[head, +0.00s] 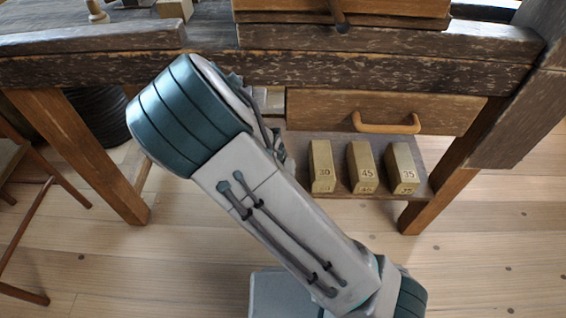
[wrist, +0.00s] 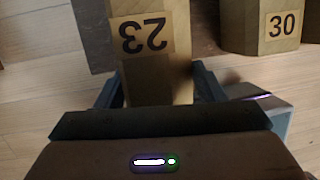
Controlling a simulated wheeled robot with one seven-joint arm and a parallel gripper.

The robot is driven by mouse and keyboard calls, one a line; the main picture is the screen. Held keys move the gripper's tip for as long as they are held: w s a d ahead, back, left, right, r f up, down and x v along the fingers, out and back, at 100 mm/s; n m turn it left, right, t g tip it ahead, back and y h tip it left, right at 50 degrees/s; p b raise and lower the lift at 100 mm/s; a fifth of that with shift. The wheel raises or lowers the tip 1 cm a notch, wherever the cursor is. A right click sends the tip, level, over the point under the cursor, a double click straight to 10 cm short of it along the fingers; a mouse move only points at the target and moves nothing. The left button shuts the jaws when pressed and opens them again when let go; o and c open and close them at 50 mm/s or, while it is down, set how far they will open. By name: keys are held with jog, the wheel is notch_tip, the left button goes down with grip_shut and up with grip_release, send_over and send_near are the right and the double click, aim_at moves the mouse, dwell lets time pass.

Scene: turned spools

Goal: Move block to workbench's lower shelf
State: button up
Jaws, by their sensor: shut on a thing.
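A wooden block labelled 23 (wrist: 150,60) is between the fingers of my gripper (wrist: 158,88) in the wrist view. The gripper is shut on it. In the head view my own arm hides the gripper and this block. The workbench's lower shelf (head: 422,165) is below the drawer, and part of it shows in the wrist view (wrist: 93,38), beside the held block. I cannot tell whether the block touches the shelf.
Blocks labelled 30 (head: 322,160), 45 (head: 363,160) and 35 (head: 402,163) stand in a row on the shelf. Block 30 is right of the held block in the wrist view. A drawer (head: 390,112) overhangs the shelf. Bench legs (head: 75,150) stand at both sides.

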jog(key=w+b, duration=0.2)
jog(key=w, duration=0.7)
jog(key=shift+w+d+b, duration=0.1)
jog(key=shift+d+b, duration=0.05)
jog(key=shift+b, duration=0.2)
jog(key=b+x, duration=0.3)
jog(key=shift+f, duration=0.35)
jog(key=shift+s, duration=0.25)
jog(key=o, duration=1.2)
jog(key=p+v, duration=0.4)
jog(key=v, duration=0.1)
jog(key=shift+a+r, duration=0.25)
jog(key=shift+r, duration=0.05)
jog(key=s+a+p, duration=0.5)
jog(key=s, duration=0.5)
jog(key=shift+s+a+f+p, duration=0.25)
jog(key=shift+s+a+p, duration=0.05)
jog(key=shift+a+p, duration=0.1)
